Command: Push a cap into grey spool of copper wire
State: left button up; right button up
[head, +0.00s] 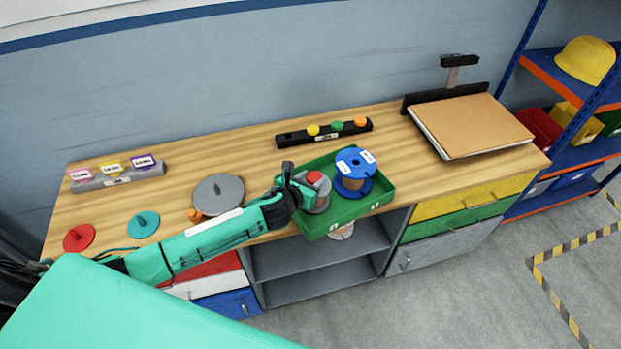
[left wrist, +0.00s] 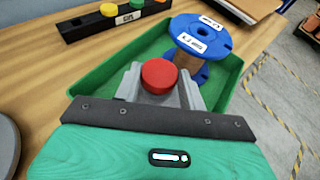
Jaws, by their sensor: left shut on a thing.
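A red cap (head: 314,177) is held by my left gripper (head: 304,184) at the grey spool (head: 320,203), which stands at the left end of the green tray (head: 345,212). In the left wrist view the red cap (left wrist: 158,75) sits between the grey fingertips of my left gripper (left wrist: 160,88). The grey spool is mostly hidden behind the gripper, so I cannot tell whether the cap touches it or is in its hole. A blue spool of copper wire (head: 354,171) stands upright at the right in the tray; it also shows in the left wrist view (left wrist: 200,38). My right gripper is not in view.
A black rack (head: 290,139) with yellow, green and orange caps (head: 360,121) stands behind the tray. Left on the wooden table (head: 120,205) are a grey disc (head: 218,193), a teal disc (head: 143,224) and a red disc (head: 79,238). A cardboard-topped box (head: 470,124) lies at the right.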

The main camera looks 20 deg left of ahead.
pick_arm(q)
jog(key=shift+p, duration=0.6)
dwell(0.7)
jog(key=shift+f, duration=0.2)
dwell(0.3)
jog(key=shift+f+b, duration=0.7)
jog(key=shift+f, duration=0.2)
jog(key=shift+s+f, duration=0.1)
jog(key=shift+f, duration=0.05)
dwell(0.3)
jog(key=o, duration=1)
jog(key=b+v, duration=0.2)
jog(key=v, duration=1.1)
jog(key=shift+s, duration=0.3)
